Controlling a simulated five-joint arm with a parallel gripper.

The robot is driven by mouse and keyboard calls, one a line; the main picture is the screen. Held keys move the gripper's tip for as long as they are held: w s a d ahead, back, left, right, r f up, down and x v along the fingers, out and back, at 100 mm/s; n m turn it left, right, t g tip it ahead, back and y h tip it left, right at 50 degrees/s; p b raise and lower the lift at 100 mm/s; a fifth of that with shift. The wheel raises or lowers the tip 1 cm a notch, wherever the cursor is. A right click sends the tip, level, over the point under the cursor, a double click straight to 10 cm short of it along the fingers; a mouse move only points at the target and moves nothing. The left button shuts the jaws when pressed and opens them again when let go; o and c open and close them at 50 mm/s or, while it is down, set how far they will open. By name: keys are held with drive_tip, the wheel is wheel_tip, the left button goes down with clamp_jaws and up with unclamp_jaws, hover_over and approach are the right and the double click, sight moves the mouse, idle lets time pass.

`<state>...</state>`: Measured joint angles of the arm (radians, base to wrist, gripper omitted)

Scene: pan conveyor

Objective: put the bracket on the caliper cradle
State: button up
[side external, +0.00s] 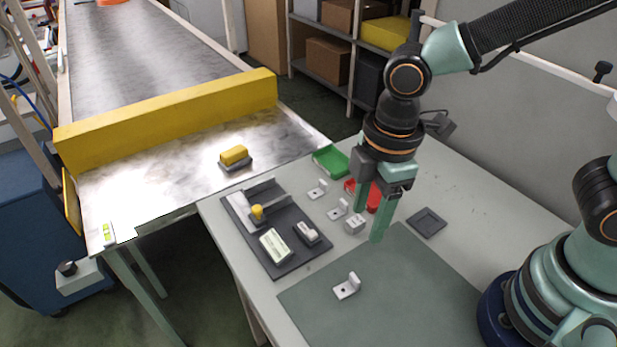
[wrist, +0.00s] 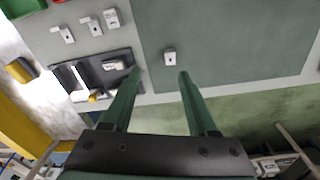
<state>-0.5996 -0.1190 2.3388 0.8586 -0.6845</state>
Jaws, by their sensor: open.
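A pale L-shaped bracket (side external: 347,288) lies on the green-grey mat (side external: 400,290), its upright tab raised. It also shows in the wrist view (wrist: 170,57), just beyond and between my fingertips. My gripper (side external: 369,226) is open and empty, pointing down near the mat's back edge, apart from the bracket. Two similar brackets (side external: 318,189) (side external: 338,210) and a pale block with holes (side external: 355,223) stand farther back. A dark board (side external: 287,269) holds a caliper-like piece with a yellow knob (side external: 257,212), a labelled block (side external: 274,245) and a small grey piece (side external: 307,232). I cannot tell which part is the caliper cradle.
A green tray (side external: 331,161) and a red tray (side external: 373,198), partly hidden by my gripper, lie behind. A dark square tray (side external: 427,222) lies to the right. The conveyor with its yellow barrier (side external: 170,120) stands at left. Most of the mat is clear.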

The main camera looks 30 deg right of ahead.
drive_tip(key=w+d+r+m+t, duration=0.2)
drive_tip(key=w+d+r+m, duration=0.2)
drive_tip(key=d+r+m, duration=0.2)
drive_tip(key=d+m, duration=0.2)
drive_tip(key=d, duration=0.1)
drive_tip(key=shift+d+r+t, duration=0.25)
drive_tip(key=shift+d+t, duration=0.05)
drive_tip(key=shift+t, duration=0.1)
drive_tip(key=d+r+m, duration=0.1)
drive_tip(key=d+m, duration=0.1)
drive_tip(key=d+r+m+t, duration=0.1)
drive_tip(key=d+m, duration=0.1)
drive_tip(key=d, duration=0.1)
drive_tip(key=d+r+m+t, duration=0.1)
drive_tip(key=d+r+m, duration=0.1)
drive_tip(key=shift+s+d+m, duration=0.2)
drive_tip(key=shift+d+m, duration=0.05)
drive_tip(key=shift+m, duration=0.15)
drive_tip(key=shift+c, duration=1.1)
drive_tip(key=shift+a, duration=0.1)
drive_tip(key=m+g, duration=0.1)
drive_tip(key=g, duration=0.4)
hover_over(356, 279)
wheel_tip(356, 279, down, 12)
drive_tip(key=shift+f, duration=6)
clamp_jaws()
